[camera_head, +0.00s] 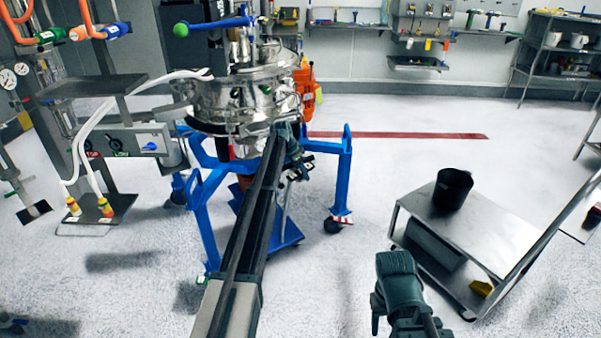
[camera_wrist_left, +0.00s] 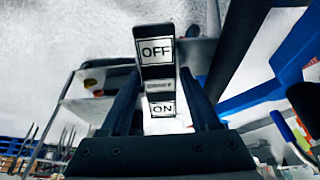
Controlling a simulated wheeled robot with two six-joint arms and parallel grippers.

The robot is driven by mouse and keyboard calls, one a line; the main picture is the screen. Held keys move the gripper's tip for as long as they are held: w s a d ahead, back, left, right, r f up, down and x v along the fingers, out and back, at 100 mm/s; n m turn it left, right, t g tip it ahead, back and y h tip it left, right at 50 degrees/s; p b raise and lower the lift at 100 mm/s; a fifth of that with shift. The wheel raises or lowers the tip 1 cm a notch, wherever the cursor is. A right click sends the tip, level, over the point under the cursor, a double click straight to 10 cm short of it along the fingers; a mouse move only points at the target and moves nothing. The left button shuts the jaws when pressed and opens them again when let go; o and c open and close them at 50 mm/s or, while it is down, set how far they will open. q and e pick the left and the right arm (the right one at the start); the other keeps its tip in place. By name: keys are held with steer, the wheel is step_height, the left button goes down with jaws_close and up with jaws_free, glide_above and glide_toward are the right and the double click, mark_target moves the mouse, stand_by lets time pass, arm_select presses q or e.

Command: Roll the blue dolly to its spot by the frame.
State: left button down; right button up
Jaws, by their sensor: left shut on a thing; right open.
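The blue dolly (camera_head: 345,175) stands on casters in the middle of the head view, with a shiny steel sifter (camera_head: 235,100) on it. The steel frame (camera_head: 118,85) with pipes and hoses is to its left. My left gripper (camera_head: 292,160) reaches the dolly's near side, below the vessel. In the left wrist view its fingers close on a labelled plate (camera_wrist_left: 157,50) marked OFF and ON. A blue dolly beam (camera_wrist_left: 295,50) shows at the right there. What the plate is fixed to is hidden. My right gripper (camera_head: 393,285) is open, empty and apart from the dolly.
A steel cart (camera_head: 478,235) carrying a black bucket (camera_head: 453,187) stands at the right. A red strip (camera_head: 400,135) lies on the floor behind the dolly. White hoses (camera_head: 105,115) hang between frame and vessel. Floor between dolly and cart is clear.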

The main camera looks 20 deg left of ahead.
arm_select(q)
steer(key=shift+c, duration=0.2)
jaws_free()
stand_by(0.3)
